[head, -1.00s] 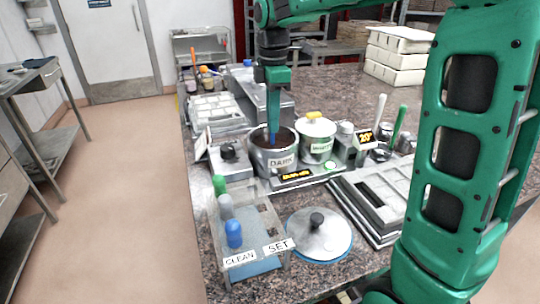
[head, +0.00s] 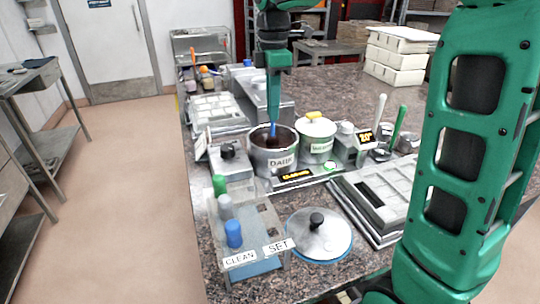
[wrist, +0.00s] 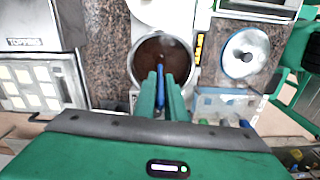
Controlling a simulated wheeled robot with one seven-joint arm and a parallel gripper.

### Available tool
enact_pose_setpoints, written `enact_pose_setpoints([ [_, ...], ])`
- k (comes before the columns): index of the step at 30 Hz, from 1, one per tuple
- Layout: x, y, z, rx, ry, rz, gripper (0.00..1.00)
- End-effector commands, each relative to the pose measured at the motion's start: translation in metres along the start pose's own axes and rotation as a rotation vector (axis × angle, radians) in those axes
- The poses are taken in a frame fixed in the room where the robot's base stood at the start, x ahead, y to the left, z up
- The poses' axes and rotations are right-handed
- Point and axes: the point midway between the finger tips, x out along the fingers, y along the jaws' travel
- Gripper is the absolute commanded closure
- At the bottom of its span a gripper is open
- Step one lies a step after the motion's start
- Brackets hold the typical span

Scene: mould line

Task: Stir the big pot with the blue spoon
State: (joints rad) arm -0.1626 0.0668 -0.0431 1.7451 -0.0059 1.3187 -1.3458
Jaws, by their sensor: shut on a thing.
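The big pot (head: 258,160), a steel pot labelled DARK, holds dark brown liquid and stands open on the counter. My gripper (head: 273,117) points down above it, shut on the blue spoon (head: 273,131). The spoon's lower end is inside the pot. In the wrist view the blue spoon (wrist: 160,88) sits between the fingers of my gripper (wrist: 160,82), over the brown liquid (wrist: 158,52). The spoon's tip is hidden in the liquid.
A lidded pot (head: 317,136) with a yellow knob stands to the right. A rack (head: 252,232) marked CLEAN and SET holds several coloured handles in front. A round lid (head: 319,236) lies beside it. A mould tray (head: 370,205) lies at right.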

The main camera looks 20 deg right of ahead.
Motion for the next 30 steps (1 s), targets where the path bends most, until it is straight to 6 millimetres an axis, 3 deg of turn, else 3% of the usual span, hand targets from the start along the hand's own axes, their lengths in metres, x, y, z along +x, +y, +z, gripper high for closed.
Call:
enact_pose_setpoints([
  [30, -0.050, 0.000, 0.000, 0.000, 0.001, 0.001, 1.00],
])
